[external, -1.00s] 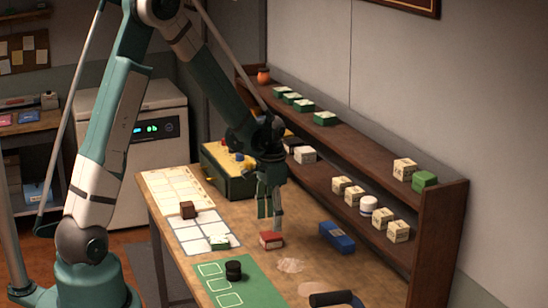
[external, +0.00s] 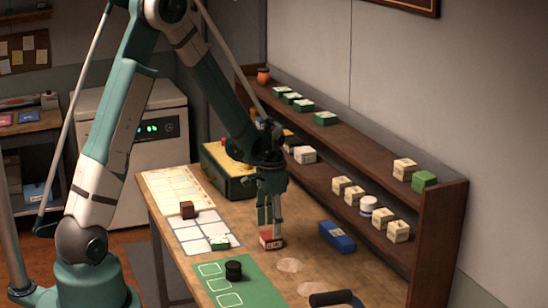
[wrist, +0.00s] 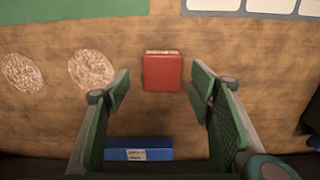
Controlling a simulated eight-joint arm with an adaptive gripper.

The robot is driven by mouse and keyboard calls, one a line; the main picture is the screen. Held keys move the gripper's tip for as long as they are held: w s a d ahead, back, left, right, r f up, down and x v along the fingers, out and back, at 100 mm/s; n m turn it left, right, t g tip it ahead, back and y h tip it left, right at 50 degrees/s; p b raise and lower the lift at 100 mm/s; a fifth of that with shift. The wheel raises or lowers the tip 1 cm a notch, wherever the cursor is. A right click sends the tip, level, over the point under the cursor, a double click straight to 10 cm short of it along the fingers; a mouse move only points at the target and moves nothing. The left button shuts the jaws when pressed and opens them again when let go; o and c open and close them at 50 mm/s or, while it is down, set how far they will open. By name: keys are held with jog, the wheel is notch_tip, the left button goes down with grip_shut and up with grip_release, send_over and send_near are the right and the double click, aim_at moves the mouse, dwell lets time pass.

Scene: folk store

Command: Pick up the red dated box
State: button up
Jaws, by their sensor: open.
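The red box (external: 267,243) sits on the wooden bench, near the green mat's corner. In the wrist view the red box (wrist: 162,72) lies ahead of my gripper, centred between the fingers, with a pale label on its far side. My gripper (external: 269,222) is just above the box in the external view and partly covers it. In the wrist view my gripper (wrist: 160,88) is open and empty, one finger to each side. I cannot tell whether a finger touches the box.
A blue box (external: 337,237) lies right of the red box. A white grid sheet (external: 188,234) with small boxes lies left. The wooden shelf (external: 440,235) with several boxes stands behind. Bare bench lies around the red box.

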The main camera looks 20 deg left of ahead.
aim_at(271, 235)
jog(key=shift+w+a+f, duration=0.1)
jog(key=shift+f, duration=2.4)
jog(key=shift+c, duration=0.7)
jog(key=c, duration=0.9)
